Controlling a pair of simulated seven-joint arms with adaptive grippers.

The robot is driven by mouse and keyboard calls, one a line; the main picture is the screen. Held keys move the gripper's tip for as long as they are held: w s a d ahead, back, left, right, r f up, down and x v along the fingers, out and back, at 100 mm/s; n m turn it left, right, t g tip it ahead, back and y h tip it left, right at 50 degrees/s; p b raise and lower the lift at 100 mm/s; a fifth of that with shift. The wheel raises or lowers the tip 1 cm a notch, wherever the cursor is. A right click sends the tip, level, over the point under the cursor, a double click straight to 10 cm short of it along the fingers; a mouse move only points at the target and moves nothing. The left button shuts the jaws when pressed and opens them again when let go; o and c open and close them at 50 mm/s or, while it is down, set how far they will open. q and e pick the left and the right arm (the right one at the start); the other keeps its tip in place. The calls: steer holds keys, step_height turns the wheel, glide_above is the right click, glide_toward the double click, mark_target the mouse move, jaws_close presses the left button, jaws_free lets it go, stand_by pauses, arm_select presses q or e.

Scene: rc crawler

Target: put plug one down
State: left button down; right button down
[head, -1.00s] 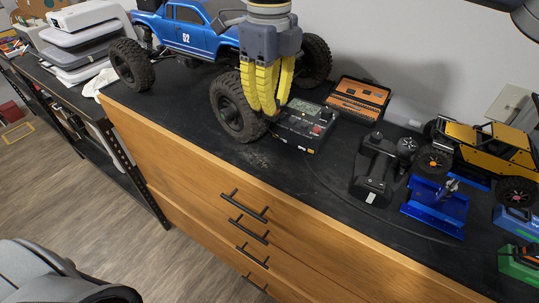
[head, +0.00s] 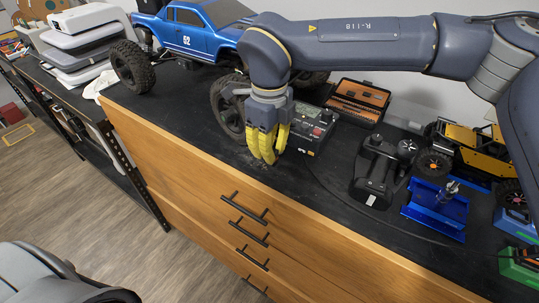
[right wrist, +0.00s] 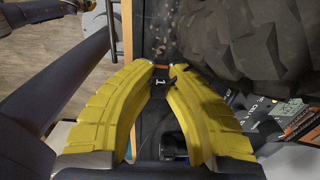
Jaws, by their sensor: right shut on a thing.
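My right gripper (head: 264,158) points down beside the front wheel of the blue truck, low over the black worktop near its front edge. Its yellow fingers also show in the right wrist view (right wrist: 162,72), shut on plug one (right wrist: 158,85), a small black piece marked with a white 1. The fingers hide plug one in the head view. I cannot tell whether the plug touches the worktop. My left gripper is not in view.
The blue truck (head: 195,32) stands at the left. A charger box (head: 316,132) is just right of my gripper. Behind it lies an open orange bit case (head: 357,98). A black transmitter (head: 378,170), a blue stand (head: 436,209) and a yellow crawler (head: 480,146) are farther right.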

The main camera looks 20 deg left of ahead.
steer(key=shift+f, duration=1)
steer(key=shift+f, duration=0.15)
steer(key=c, duration=1.4)
jaws_free()
step_height(320, 180, up, 11)
steer(key=shift+f, duration=0.1)
steer(key=shift+r, duration=0.8)
